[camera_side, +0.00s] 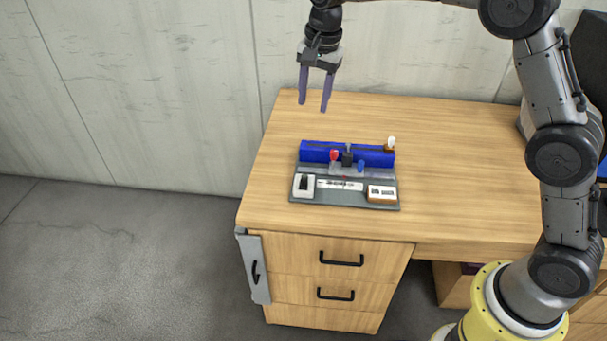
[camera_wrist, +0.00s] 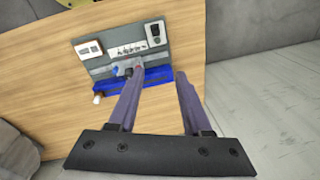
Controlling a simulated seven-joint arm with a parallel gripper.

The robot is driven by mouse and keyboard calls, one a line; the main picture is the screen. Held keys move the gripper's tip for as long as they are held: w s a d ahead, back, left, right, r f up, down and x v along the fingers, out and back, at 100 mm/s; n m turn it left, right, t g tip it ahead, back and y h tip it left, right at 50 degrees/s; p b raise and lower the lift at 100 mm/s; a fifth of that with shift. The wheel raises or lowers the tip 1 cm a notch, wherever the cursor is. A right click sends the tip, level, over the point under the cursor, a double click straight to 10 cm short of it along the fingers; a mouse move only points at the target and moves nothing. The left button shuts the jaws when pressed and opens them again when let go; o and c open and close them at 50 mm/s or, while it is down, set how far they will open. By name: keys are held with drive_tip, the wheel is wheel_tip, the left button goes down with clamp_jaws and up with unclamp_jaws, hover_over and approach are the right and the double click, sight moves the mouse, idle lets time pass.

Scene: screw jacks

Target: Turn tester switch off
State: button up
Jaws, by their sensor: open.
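The tester is a grey board (camera_side: 345,200) on the wooden desk, with a blue block (camera_side: 375,157) along its back. A white plate with a black rocker switch (camera_side: 304,184) sits at its front left; it also shows in the wrist view (camera_wrist: 153,33). Which way the switch is set is too small to tell. A wood-edged white panel (camera_side: 381,194) is at the front right, and a red knob (camera_side: 334,155) stands near the blue block. My gripper (camera_side: 314,105) is open and empty, above the back left of the desk, apart from the tester.
The desk top (camera_side: 450,150) is clear around the tester. A concrete wall (camera_side: 160,90) stands behind the desk. Drawers with black handles (camera_side: 341,259) are below its front edge, with a grey plate (camera_side: 254,268) at the left corner.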

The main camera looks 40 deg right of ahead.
drive_tip(key=g, duration=0.2)
approach(303, 179)
wheel_tip(303, 179, down, 9)
drive_tip(key=shift+s+r, duration=0.15)
drive_tip(key=shift+r, duration=0.05)
clamp_jaws()
idle(0.3)
